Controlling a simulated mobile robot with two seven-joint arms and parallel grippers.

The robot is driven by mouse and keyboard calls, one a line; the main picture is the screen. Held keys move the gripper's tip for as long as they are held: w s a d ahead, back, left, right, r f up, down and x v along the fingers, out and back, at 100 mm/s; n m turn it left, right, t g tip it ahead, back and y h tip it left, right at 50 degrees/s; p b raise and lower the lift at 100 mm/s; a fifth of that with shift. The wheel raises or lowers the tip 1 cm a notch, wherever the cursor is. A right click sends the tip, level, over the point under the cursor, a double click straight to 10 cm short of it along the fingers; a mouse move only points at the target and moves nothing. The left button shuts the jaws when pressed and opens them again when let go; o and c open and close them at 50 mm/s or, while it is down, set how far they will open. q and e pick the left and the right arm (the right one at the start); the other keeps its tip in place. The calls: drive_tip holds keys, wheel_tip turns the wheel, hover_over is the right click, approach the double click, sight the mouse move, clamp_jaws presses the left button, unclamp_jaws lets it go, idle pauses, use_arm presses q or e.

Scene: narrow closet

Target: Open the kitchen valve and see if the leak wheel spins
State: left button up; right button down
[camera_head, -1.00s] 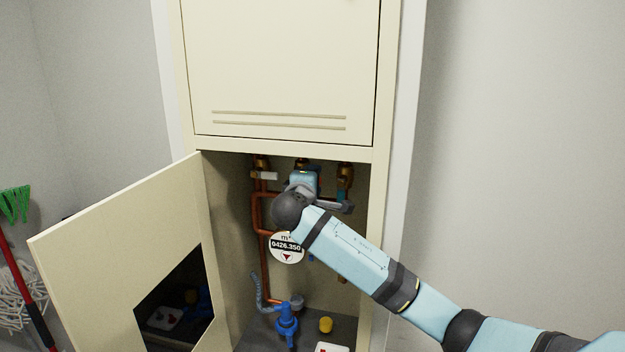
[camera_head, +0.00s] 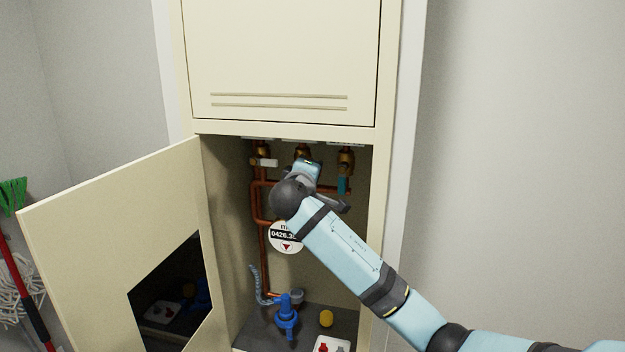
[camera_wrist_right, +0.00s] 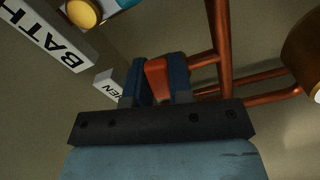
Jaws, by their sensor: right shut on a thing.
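My right gripper (camera_head: 308,168) is inside the open cabinet at the middle of three valves. In the right wrist view its two blue fingers (camera_wrist_right: 160,82) are shut on an orange handle (camera_wrist_right: 158,78). My left gripper is not in view.
The left valve has a white handle (camera_head: 265,162), the right one a teal handle (camera_head: 343,186). The cabinet door (camera_head: 110,230) hangs open at left. A blue fitting (camera_head: 286,312), a yellow cap (camera_head: 326,319) and a white box (camera_head: 330,344) are on the cabinet floor.

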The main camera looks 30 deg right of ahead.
use_arm(q)
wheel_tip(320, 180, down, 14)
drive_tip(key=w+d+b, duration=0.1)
drive_tip(key=b, duration=1.4)
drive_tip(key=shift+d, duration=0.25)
use_arm(e)
drive_tip(key=w+f+m, duration=0.1)
drive_tip(key=m, duration=0.4)
drive_tip(key=w+a+f+m, duration=0.1)
drive_tip(key=m, duration=0.4)
drive_tip(key=w+a+f+m, duration=0.1)
drive_tip(key=m, duration=0.4)
drive_tip(key=shift+a, duration=0.25)
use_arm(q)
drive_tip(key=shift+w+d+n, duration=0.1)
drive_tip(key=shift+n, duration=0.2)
use_arm(e)
drive_tip(key=c, duration=1)
unclamp_jaws()
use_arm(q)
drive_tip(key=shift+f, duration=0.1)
use_arm(e)
drive_tip(key=shift+a, duration=0.1)
